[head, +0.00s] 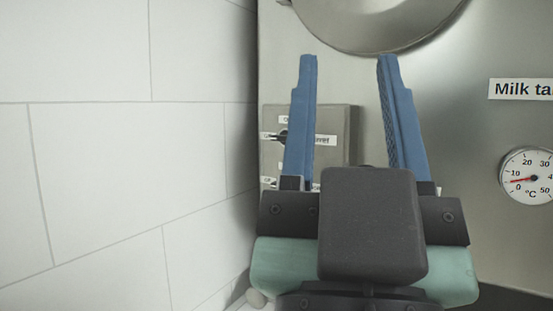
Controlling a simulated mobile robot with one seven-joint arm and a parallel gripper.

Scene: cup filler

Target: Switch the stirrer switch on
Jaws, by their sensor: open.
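A grey switch box (333,150) is mounted on the steel front of the milk tank, left of centre in the head view. A small dark toggle (283,136) with a white label beside it shows on the box's upper part. Another small switch or label shows lower down at the box's left edge, mostly hidden. My gripper (346,62) is open and empty, with two blue fingers pointing up in the picture. The left finger overlaps the box and hides part of it and its labels. I cannot read which label names the stirrer, nor tell whether the fingers touch anything.
The steel tank (460,130) fills the right side, with a round lid or hatch (375,20) at the top. A temperature dial (527,176) and a "Milk ta..." label (522,89) are at the right. A white tiled wall (110,150) stands close on the left.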

